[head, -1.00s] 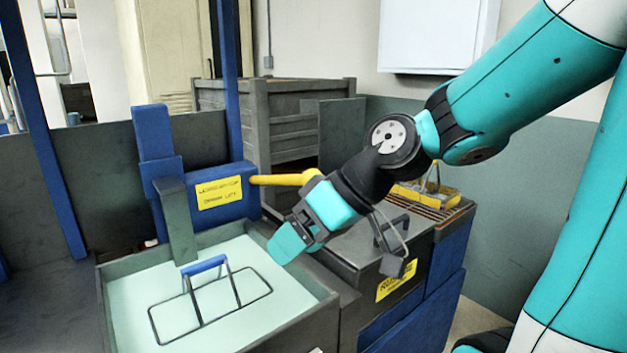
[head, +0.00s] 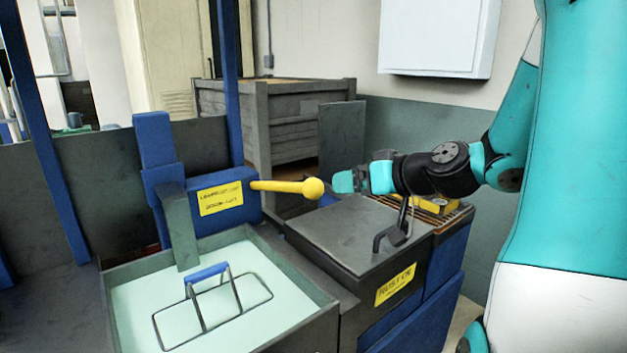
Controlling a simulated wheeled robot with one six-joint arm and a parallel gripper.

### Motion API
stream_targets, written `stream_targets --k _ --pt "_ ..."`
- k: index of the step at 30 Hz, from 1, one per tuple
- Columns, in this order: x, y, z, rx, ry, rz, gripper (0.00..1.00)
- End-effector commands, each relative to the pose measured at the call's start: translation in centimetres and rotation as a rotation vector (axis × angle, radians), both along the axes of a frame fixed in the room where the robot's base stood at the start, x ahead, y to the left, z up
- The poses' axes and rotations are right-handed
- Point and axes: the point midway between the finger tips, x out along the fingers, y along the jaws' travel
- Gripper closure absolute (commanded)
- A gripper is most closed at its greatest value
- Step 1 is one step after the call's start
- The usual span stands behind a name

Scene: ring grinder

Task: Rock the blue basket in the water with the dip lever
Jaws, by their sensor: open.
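The blue basket (head: 208,271) shows as a blue handle on a dark wire frame, sitting in the pale water of the grey tank (head: 318,322). Its lower part is hidden by the water. The dip lever (head: 280,186) is a yellow bar with a round knob, sticking out to the right from the blue lift block (head: 205,205) with a yellow label. My gripper (head: 345,182) is open and empty, just right of the knob at about the same height in the picture. Whether it touches the knob I cannot tell; a small gap seems to show.
A dark lidded box (head: 350,235) with a black handle and yellow label stands right of the tank. A yellow basket (head: 437,206) sits on a slatted top behind it, partly hidden by my arm. A grey crate (head: 290,125) stands at the back.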

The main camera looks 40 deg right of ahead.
Motion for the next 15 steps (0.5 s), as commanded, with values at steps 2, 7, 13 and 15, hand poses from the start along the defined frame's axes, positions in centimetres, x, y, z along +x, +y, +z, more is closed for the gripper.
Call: stream_targets --k 2,7,13,15 --pt "1.6 0.6 -0.5 0.003 0.003 0.009 0.25" --pt "3.5 0.7 -0.5 0.008 0.000 0.006 0.25" --pt "4.6 0.9 -0.8 0.010 -0.002 0.007 0.25" --pt "4.9 1.1 -1.0 0.010 -0.001 0.007 0.25"
